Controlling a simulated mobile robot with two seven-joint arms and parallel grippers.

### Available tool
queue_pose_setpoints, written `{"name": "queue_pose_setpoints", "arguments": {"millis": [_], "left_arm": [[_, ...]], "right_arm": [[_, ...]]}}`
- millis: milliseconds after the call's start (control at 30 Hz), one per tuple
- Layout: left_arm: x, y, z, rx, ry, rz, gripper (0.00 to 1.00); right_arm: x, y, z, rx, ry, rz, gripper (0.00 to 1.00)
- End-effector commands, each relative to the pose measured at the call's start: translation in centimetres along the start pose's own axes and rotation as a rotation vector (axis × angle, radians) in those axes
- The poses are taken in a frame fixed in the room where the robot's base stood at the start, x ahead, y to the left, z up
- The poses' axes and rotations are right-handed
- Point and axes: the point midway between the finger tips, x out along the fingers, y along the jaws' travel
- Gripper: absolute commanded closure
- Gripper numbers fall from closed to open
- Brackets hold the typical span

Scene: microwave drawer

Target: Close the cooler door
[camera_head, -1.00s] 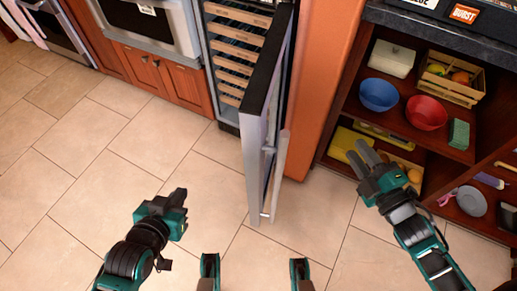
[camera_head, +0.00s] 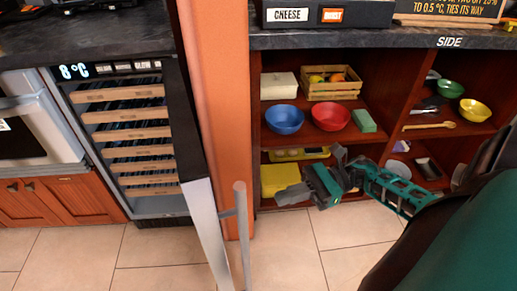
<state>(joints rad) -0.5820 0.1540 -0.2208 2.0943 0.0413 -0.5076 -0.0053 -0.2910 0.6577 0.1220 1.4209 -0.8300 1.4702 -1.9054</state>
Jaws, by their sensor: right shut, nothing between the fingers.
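The cooler (camera_head: 130,140) stands left of the middle, with several wooden-fronted racks showing inside. Its door (camera_head: 205,220) stands open, swung out toward me and seen nearly edge-on, with a black upper part and a silver lower part. The door's vertical bar handle (camera_head: 242,235) is on its right side. My right gripper (camera_head: 301,188) is shut and empty, to the right of the handle and apart from it, in front of the lower shelf. My left gripper is out of view. The door's bottom end is cut off by the picture edge.
An orange-brown pillar (camera_head: 219,90) stands right behind the door. An open shelf unit on the right holds a blue bowl (camera_head: 284,119), a red bowl (camera_head: 331,116) and a wooden crate (camera_head: 331,83). Tiled floor (camera_head: 160,258) is clear in front of the cooler.

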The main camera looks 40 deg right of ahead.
Motion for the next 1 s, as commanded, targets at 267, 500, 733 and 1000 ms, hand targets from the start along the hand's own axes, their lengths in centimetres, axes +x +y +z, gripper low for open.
{"name": "queue_pose_setpoints", "arguments": {"millis": [267,500,733,1000], "left_arm": [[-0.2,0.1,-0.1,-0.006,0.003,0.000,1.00],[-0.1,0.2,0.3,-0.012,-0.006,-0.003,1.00],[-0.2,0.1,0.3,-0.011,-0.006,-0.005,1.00],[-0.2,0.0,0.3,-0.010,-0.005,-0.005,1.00]], "right_arm": [[5.9,0.0,0.2,-0.001,-0.007,0.001,1.00],[10.4,0.0,0.2,0.001,-0.006,0.000,1.00],[12.5,0.0,0.1,0.002,-0.004,-0.002,1.00],[12.7,0.0,0.1,0.003,-0.003,-0.002,1.00]]}}
